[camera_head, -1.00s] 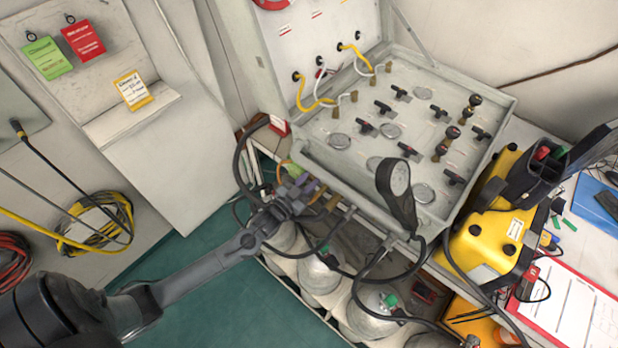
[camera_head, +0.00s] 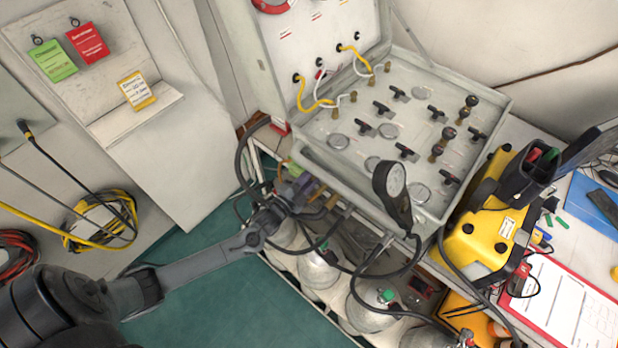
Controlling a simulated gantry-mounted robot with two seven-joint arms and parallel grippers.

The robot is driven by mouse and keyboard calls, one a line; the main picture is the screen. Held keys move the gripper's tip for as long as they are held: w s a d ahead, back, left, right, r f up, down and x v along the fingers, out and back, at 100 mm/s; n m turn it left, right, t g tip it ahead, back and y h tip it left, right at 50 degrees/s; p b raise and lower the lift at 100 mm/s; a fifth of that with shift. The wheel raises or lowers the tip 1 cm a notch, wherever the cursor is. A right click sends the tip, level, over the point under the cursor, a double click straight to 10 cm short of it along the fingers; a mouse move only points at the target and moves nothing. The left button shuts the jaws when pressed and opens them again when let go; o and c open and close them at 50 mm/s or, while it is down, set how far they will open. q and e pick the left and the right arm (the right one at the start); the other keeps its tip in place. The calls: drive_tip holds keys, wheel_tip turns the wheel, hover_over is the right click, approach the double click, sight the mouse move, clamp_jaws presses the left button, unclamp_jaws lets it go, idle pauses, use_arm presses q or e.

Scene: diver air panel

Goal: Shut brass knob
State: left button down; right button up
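My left gripper (camera_head: 276,208) is at the lower left front edge of the grey panel case (camera_head: 330,168). Its fingers are small and dark against hoses there, so I cannot tell if they are open or shut. Just beyond it are small purple, yellow and tan fittings (camera_head: 300,186). Brass-coloured fittings (camera_head: 322,213) show under the case's front edge, partly hidden. More brass fittings (camera_head: 353,97) stand on the panel face at the hose ends. I cannot tell which of these is the brass knob. My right gripper is not in view.
A round gauge (camera_head: 392,186) on a black hose stands at the case's front edge. Pale cylinders (camera_head: 318,268) stand below, with hoses looped over them. A yellow unit (camera_head: 487,228) and a red clipboard (camera_head: 562,300) are at the right. The green floor (camera_head: 225,300) is clear.

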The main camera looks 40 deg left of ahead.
use_arm(q)
drive_tip(key=shift+m, duration=0.4)
drive_tip(key=c, duration=1.2)
unclamp_jaws()
drive_tip(key=shift+s, duration=0.1)
drive_tip(key=s, duration=1)
drive_tip(key=shift+s, duration=0.3)
drive_tip(key=shift+f, duration=0.1)
